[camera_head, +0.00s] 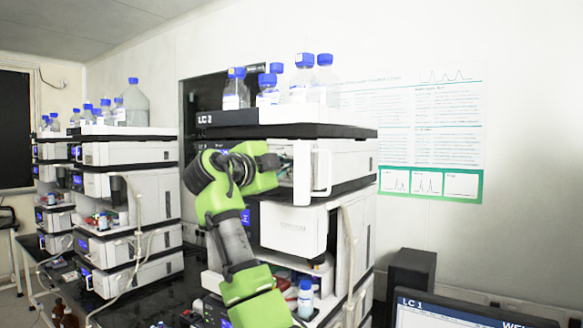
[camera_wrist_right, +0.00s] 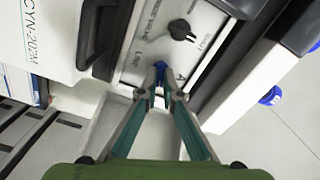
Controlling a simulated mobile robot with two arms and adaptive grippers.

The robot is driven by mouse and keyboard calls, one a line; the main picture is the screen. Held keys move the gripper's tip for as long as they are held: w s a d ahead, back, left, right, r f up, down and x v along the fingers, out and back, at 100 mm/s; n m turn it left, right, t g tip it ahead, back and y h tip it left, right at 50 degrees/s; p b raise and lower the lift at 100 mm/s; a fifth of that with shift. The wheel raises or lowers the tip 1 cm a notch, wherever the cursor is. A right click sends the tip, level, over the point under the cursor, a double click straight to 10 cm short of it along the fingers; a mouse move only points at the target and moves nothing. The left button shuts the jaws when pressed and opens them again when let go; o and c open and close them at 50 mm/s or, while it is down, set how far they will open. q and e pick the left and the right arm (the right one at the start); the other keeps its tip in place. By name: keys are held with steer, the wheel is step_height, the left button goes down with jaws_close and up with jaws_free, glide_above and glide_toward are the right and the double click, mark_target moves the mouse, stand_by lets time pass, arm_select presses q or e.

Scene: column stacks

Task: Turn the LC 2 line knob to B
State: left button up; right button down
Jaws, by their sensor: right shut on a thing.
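The LC 2 stack (camera_head: 350,147) stands in the middle of the head view, with its LC 2 label at the top left. In the head view my green right arm hides the knob. My left gripper is not in view.
A black purge valve knob (camera_wrist_right: 181,30) is above the line knob on the same panel. An open white door (camera_head: 315,172) stands close to the right of my gripper. Blue-capped bottles (camera_head: 301,80) stand on top. A monitor marked LC 1 (camera_head: 450,312) is at lower right.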

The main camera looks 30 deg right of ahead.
steer(key=shift+f+m, duration=0.1)
steer(key=shift+m, duration=1.9)
steer(key=c, duration=2.5)
jaws_free()
steer(key=v, duration=1.2)
steer(key=shift+s, duration=0.1)
